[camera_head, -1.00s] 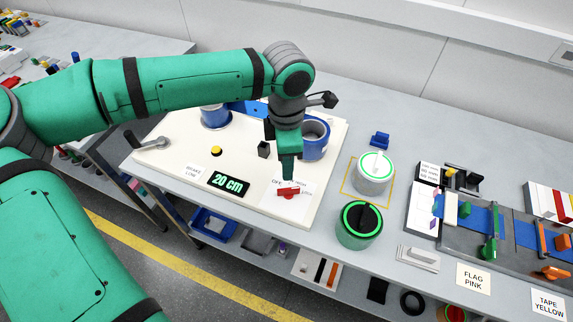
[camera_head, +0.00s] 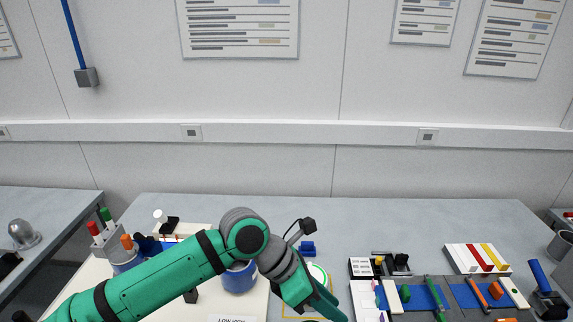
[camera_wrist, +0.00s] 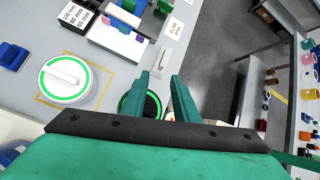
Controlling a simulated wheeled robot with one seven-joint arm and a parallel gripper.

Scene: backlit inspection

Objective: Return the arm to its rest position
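My gripper (camera_head: 328,303) shows at the lower middle of the head view, at the end of my bent green arm, above the bench. In the wrist view its two green fingers (camera_wrist: 166,80) stand apart with nothing held between them. Behind the fingers is a round lid with a green ring and black knob (camera_wrist: 152,106), partly hidden by them. A white-lidded canister with a green ring (camera_wrist: 65,78) stands to the left, apart from the fingers. Most of that canister is hidden by my arm in the head view.
A blue cup (camera_head: 238,279) stands on the cream board (camera_head: 85,285), left of the gripper. A small blue block (camera_head: 308,248) lies behind. A grey-and-blue fixture (camera_head: 460,292) stands to the right. The back of the bench (camera_head: 330,212) is clear.

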